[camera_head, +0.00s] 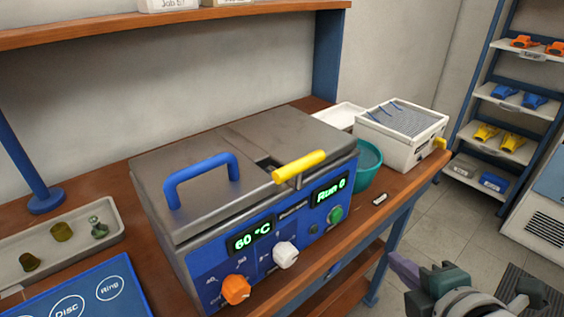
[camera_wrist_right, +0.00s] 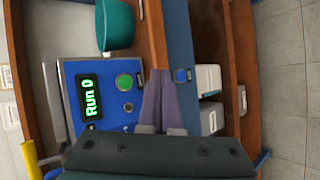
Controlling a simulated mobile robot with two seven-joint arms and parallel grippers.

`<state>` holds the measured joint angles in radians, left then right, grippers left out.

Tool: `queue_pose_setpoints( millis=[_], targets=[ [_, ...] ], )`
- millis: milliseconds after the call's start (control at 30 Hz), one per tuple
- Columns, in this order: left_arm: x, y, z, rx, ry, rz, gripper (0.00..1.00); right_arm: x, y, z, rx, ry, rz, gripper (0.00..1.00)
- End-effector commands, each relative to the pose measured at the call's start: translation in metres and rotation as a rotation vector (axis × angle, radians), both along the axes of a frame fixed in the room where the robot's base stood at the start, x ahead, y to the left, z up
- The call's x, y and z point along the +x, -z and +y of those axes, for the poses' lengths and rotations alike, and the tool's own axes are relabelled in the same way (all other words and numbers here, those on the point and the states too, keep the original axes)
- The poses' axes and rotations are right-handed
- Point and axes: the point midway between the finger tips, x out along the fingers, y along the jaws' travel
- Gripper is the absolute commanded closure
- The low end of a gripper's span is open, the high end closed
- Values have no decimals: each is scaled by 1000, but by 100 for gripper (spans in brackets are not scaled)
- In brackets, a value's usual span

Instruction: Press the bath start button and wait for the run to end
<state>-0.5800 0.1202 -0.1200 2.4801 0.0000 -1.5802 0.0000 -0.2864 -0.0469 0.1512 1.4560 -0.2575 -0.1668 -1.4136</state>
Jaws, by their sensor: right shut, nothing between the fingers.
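The bath (camera_head: 255,190) is a grey metal box with a blue front panel on the wooden bench. Its lid is down, with a blue handle (camera_head: 200,178) and a yellow lever (camera_head: 299,166) on top. The displays read "60 °C" (camera_head: 253,236) and "Run 0" (camera_head: 330,190). The round green start button (camera_head: 336,215) is at the panel's right; it also shows in the right wrist view (camera_wrist_right: 125,82). My right gripper (camera_head: 405,268) is shut and empty, off the bench front at lower right. In the wrist view its purple fingers (camera_wrist_right: 157,95) point beside the button, apart from it. My left gripper is out of view.
An orange knob (camera_head: 236,290) and a white knob (camera_head: 285,255) stick out from the panel. A teal bucket (camera_head: 367,165) and a white box with a grey top (camera_head: 402,122) stand right of the bath. A tray with small parts (camera_head: 60,240) and a blue mat (camera_head: 85,290) lie left.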

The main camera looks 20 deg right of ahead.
Motion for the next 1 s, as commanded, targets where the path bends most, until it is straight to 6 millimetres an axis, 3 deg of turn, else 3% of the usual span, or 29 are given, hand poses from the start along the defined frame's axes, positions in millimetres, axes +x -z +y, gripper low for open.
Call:
queue_pose_setpoints(
  millis=[233,700,1000],
  targets=[
    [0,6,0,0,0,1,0,9,1,3,1,1,-2,100],
    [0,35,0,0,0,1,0,66,2,28,3,1,-2,100],
    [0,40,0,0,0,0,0,81,0,34,1,1,0,100]
  ],
)
